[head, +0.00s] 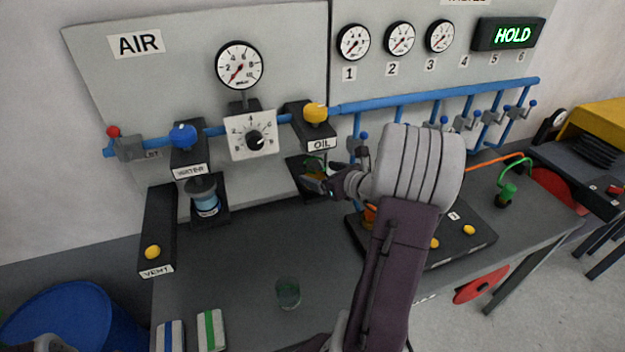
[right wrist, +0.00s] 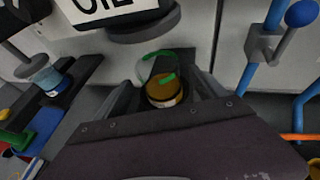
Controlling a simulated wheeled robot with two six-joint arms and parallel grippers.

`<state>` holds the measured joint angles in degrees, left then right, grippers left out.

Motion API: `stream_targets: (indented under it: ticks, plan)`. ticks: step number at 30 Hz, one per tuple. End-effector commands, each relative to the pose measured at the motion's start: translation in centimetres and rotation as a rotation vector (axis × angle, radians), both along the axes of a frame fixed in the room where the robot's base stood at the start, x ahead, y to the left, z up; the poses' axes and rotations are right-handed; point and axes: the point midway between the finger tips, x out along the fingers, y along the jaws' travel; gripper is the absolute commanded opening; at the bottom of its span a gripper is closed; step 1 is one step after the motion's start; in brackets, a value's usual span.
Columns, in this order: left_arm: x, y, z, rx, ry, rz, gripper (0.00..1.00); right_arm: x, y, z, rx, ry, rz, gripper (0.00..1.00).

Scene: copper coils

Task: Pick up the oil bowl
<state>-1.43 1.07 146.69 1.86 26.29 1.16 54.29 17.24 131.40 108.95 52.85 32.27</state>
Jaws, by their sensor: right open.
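The oil bowl (right wrist: 165,92) is a small round amber cup with green strips above it, under the OIL housing (head: 314,140). In the head view the bowl (head: 316,175) is partly hidden by my right gripper (head: 322,184). That gripper is open at the bowl, and in the right wrist view its two fingers (right wrist: 165,95) stand on either side of it. I cannot tell whether the fingers touch the bowl.
A blue-banded water bowl (head: 204,198) sits left under the WATER housing. A clear green-tinted cup (head: 288,292) stands on the dark bench (head: 240,265). Blue pipes (head: 440,97) with valves run to the right. A black panel with yellow buttons (head: 469,230) lies right of my arm.

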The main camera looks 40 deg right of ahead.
Motion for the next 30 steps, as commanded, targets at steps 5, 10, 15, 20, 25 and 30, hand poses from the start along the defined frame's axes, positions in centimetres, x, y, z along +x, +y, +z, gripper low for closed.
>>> stream_targets:
  ticks: [5, 10, 15, 20, 25, 30]
  plan:
    - [0.0, 0.0, 0.1, 0.000, 0.000, 0.000, 0.36, 0.9, 0.0, -0.4, -0.001, 0.001, 0.000, 0.81]
    - [0.0, 0.0, 0.7, 0.000, 0.000, 0.000, 0.36, 3.2, 0.1, -1.3, 0.002, 0.003, 0.005, 0.81]
    - [0.0, 0.0, 0.9, 0.000, 0.000, 0.000, 0.36, 5.4, 0.0, -2.3, -0.001, 0.003, 0.004, 0.81]
    - [0.0, 0.0, 0.8, 0.000, 0.000, 0.000, 0.36, 5.7, -0.1, -2.5, -0.001, 0.002, 0.002, 0.81]
    - [0.0, 0.0, 0.8, 0.000, 0.000, 0.000, 0.36, 5.6, -0.1, -2.5, -0.001, 0.002, 0.002, 0.56]
    - [0.0, 0.0, 0.8, 0.000, 0.000, 0.000, 0.36, 5.6, -0.1, -2.5, -0.001, 0.002, 0.002, 0.10]
